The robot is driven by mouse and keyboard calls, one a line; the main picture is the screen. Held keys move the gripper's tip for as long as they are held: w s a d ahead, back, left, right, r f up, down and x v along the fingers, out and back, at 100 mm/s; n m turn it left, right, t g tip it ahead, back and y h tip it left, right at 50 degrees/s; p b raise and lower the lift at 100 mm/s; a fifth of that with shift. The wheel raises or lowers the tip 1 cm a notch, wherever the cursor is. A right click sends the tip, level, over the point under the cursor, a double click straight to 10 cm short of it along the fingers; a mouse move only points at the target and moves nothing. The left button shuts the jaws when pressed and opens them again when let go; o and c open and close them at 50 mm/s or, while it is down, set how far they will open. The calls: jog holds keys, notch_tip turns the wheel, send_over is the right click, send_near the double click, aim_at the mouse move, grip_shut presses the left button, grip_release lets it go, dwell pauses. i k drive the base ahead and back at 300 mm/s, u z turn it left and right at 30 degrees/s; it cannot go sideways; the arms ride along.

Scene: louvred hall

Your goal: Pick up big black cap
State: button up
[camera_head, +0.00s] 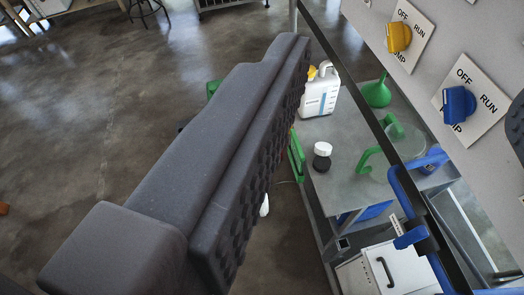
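A small round piece with a black lower part, which I take for the big black cap (321,163), sits on the grey bench top. A white round piece (323,149) shows directly above it, seemingly stacked on it. My gripper (408,92) is large in the foreground. Its long dark grey finger with a studded pad crosses the middle of the view, left of the cap and apart from it. A dark ridged shape at the right edge looks like the other finger, mostly cut off.
On the grey bench (342,188) stand a white jug (320,95), a green funnel (376,93) and green-handled items (368,157). A panel at right carries a yellow knob (398,37) and a blue knob (458,104). A dark rail runs between. Open floor lies left.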

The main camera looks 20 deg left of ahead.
aim_at(321, 164)
jog(key=u, duration=0.45)
jog(key=k, duration=0.45)
jog(key=u, duration=0.8)
jog(key=k, duration=0.85)
jog(key=u, duration=0.7)
jog(key=i, duration=0.75)
jog(key=z, duration=0.5)
jog(key=i, duration=1.2)
jog(key=z, duration=1.2)
jog(key=i, duration=0.65)
jog(key=z, duration=0.4)
jog(key=k, duration=0.9)
jog(key=z, duration=0.2)
jog(key=i, duration=0.6)
